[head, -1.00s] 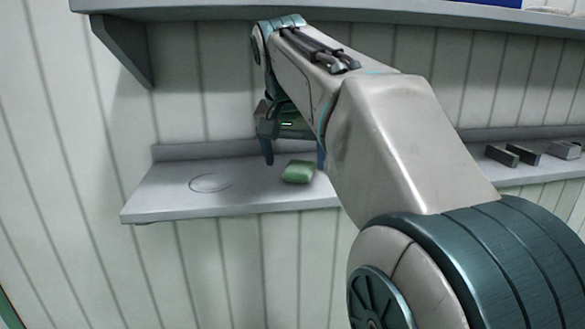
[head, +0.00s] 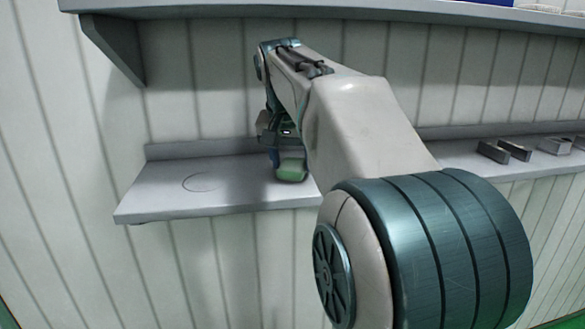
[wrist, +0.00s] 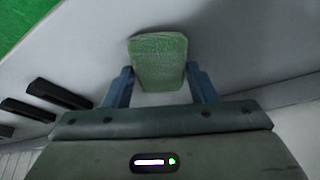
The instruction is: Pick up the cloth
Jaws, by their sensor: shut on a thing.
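The cloth (head: 291,172) is a small green pad on the grey wall shelf (head: 150,203). It also shows in the wrist view (wrist: 158,60), between two blue fingers. My gripper (head: 283,160) points down at the shelf and is shut on the cloth; it also shows in the wrist view (wrist: 160,84). In the head view the cloth is at shelf height, and I cannot tell whether it still touches the surface. My arm hides the shelf to its right.
A thin circle is marked on the bare shelf left of the cloth. Several dark and grey blocks (head: 505,150) lie on the shelf at the right. An upper shelf (head: 300,15) with a bracket (head: 117,50) runs above my arm.

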